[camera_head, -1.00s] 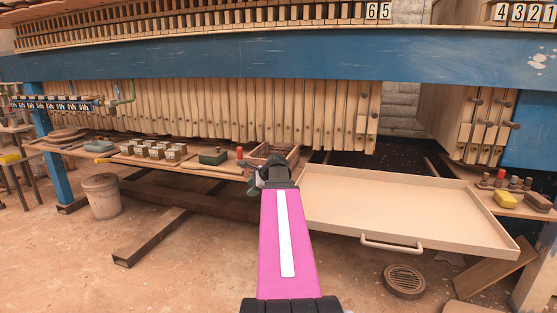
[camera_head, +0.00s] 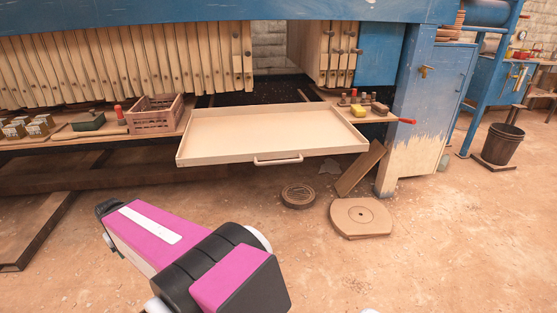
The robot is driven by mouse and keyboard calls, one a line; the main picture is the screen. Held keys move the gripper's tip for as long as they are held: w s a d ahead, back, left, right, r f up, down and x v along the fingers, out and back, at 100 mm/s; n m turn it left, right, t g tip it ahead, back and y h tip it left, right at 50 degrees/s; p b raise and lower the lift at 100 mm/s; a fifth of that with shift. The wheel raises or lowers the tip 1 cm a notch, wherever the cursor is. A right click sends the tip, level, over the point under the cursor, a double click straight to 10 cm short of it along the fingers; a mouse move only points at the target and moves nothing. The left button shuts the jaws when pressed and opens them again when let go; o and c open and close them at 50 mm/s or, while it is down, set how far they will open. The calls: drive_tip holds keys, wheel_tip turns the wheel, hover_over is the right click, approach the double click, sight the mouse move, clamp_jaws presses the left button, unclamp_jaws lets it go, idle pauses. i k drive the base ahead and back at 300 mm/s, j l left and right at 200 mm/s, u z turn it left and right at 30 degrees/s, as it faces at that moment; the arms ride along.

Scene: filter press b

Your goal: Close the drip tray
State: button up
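The drip tray (camera_head: 215,153) is a shallow cream tray with a low rim. It sticks out from under the filter press towards me, in the middle of the view. Its handle (camera_head: 278,160) is a pale bar on the front wall. My pink and black arm crosses the lower left, in front of the tray and apart from it. My gripper's fingers do not show, so I cannot see whether they are open or shut.
A wooden crate (camera_head: 156,114) stands on the shelf left of the tray. A yellow block (camera_head: 358,111) and small tools sit on the right shelf. A round grate (camera_head: 298,196), a round plate (camera_head: 361,218) and a leaning board (camera_head: 360,168) are on the floor.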

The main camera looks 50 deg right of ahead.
sight(255, 133)
drive_tip(key=i+j+z, duration=0.1)
drive_tip(key=z, duration=1.75)
